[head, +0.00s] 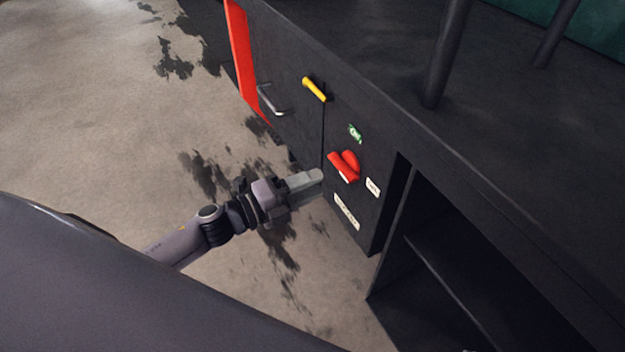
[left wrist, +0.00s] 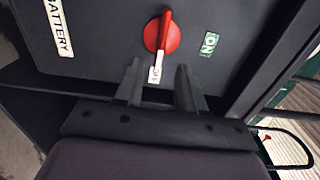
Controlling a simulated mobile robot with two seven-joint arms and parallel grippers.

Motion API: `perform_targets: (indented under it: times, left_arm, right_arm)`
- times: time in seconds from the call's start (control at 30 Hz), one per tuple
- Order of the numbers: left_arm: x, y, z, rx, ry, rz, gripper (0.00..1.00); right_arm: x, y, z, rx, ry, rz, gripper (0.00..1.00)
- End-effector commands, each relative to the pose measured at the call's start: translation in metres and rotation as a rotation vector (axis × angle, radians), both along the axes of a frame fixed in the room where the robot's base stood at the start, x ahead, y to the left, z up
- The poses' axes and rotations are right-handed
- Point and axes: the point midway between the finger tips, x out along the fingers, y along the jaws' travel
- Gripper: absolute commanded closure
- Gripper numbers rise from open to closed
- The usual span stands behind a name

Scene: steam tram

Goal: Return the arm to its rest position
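My left gripper (head: 316,181) is in front of the dark cabinet, close to the red rotary switch (head: 344,166). In the left wrist view the two fingers (left wrist: 160,88) stand apart with nothing between them. The red switch (left wrist: 162,34) is just beyond the fingertips and appears clear of them. Its handle lies in line with the white label (left wrist: 155,75), which seems to read OFF and is partly framed by the fingers. A green ON label (left wrist: 210,44) is to the right of the switch. My right gripper is in neither view.
The cabinet (head: 295,128) also has a yellow handle (head: 315,89), a grey bar handle (head: 271,101) and a white BATTERY label (left wrist: 59,27). An open shelf (head: 470,275) is at the right. Dark posts (head: 447,50) rise above. The floor (head: 100,110) at left is clear.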

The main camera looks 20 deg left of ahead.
Motion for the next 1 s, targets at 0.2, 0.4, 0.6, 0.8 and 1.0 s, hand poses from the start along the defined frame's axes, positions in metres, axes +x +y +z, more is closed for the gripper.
perform_targets:
  times: [0.2,0.4,0.6,0.8,1.0]
  left_arm:
    - [0.000,0.000,0.000,-0.002,0.002,0.001,0.61]
    - [-0.015,-0.003,-0.010,-0.192,0.141,0.111,0.61]
    - [-0.064,0.003,-0.049,-0.665,0.548,0.413,0.61]
    - [-0.130,0.000,-0.090,-1.054,0.948,0.684,0.61]
    - [-0.170,-0.006,-0.085,-1.241,1.160,0.824,0.61]
  right_arm:
    - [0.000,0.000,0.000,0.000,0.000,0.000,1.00]
    - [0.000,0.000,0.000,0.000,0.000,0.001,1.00]
    - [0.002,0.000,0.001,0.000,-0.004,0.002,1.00]
    - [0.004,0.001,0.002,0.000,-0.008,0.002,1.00]
    - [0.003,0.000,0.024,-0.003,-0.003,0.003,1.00]
